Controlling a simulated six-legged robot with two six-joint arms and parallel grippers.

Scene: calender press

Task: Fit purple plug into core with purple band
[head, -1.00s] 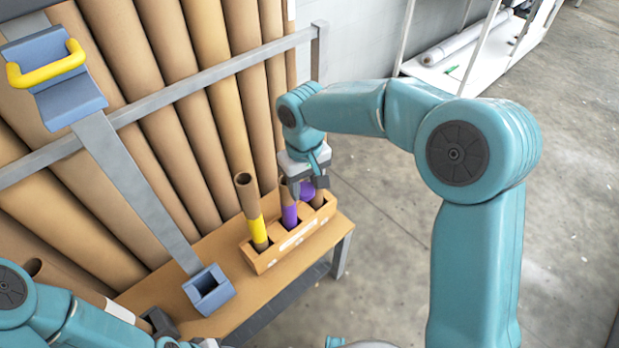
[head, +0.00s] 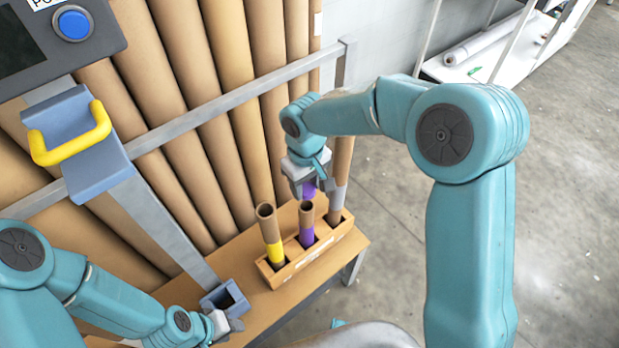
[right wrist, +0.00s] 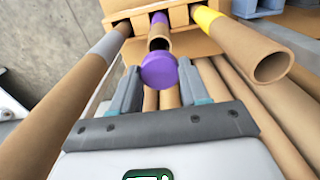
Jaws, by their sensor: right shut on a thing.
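My right gripper (head: 312,188) is shut on the purple plug (head: 309,190). In the right wrist view the plug (right wrist: 158,71) sits between the fingertips, in front of the open end of the core with purple band (right wrist: 159,40) and apart from it. In the head view that core (head: 306,225) stands in the middle slot of a wooden rack (head: 290,272), its open top just below the plug. My left gripper (head: 228,322) is at the lower middle, beside a blue holder (head: 212,300); its jaw opening is unclear.
A core with yellow band (head: 272,240) and a core with grey band (head: 337,200) stand in the rack on either side. Long cardboard tubes (head: 190,110) lean behind a grey rail (head: 220,98). A yellow handle (head: 70,140) is at the upper left. Open floor lies at right.

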